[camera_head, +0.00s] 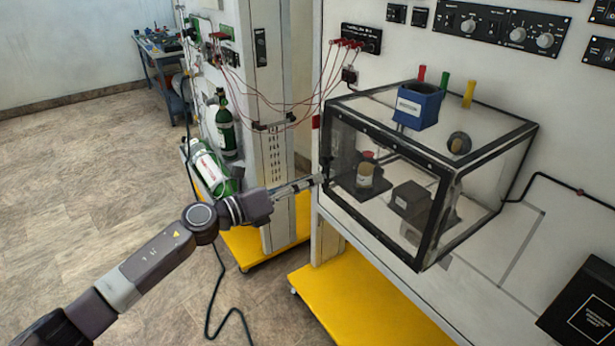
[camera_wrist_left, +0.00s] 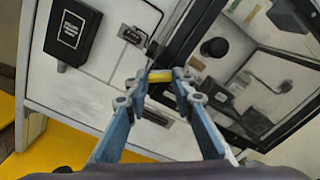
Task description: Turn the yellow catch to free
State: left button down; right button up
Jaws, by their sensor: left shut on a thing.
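The yellow catch (camera_wrist_left: 160,76) shows in the left wrist view as a short yellow bar between my fingertips. My left gripper (camera_wrist_left: 160,83) is shut on it, with one blue finger on each side. In the head view my left gripper (camera_head: 318,180) reaches the left edge of the clear, black-framed box (camera_head: 436,215). The catch cannot be made out there, behind the fingertips. How far the catch is turned I cannot tell. My right gripper is in neither view.
A blue labelled container (camera_head: 417,105) and several coloured pegs stand on the box top. Dark items (camera_head: 410,200) sit inside it. A black box (camera_head: 583,310) is at the lower right. Floor space is open at left.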

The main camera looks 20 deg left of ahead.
pick_arm(q)
jog(key=shift+w+a+r+n+p, duration=0.1)
jog(key=shift+n+p, duration=1.3)
jog(key=shift+n, duration=1.35)
jog(key=shift+a+n+p, duration=0.1)
jog(key=shift+n+p, duration=1.25)
jog(key=shift+n, duration=1.4)
jog(key=c, duration=1.6)
grip_release()
jog(key=v, duration=1.2)
